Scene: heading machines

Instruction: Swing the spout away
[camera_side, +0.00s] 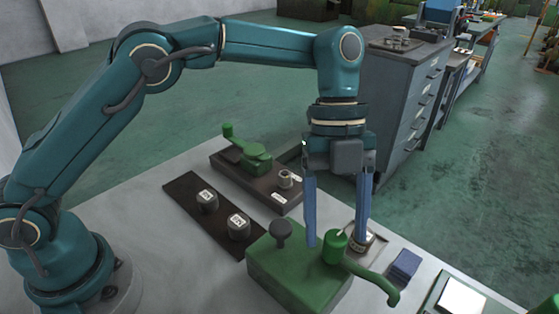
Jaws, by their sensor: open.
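A green machine box (290,272) sits at the front of the table, with a dark round knob on a short stem (282,232) on its top. A green spout (375,276) curves out to the right from an upright green cylinder (334,250) at the box's right end, and its tip bends down. My gripper (336,242) points down with its two blue fingers apart. In this view the fingers lie left and right of the cylinder's top. I cannot tell whether either finger touches it. The spout arm itself is not gripped.
A dark strip (180,190) with two labelled knobs lies left of the box. Behind it, a brown board (231,172) carries a green lever device. A small pale tray (378,243), a blue block (404,264) and a framed white panel (457,297) lie to the right. A grey cabinet (400,110) stands behind.

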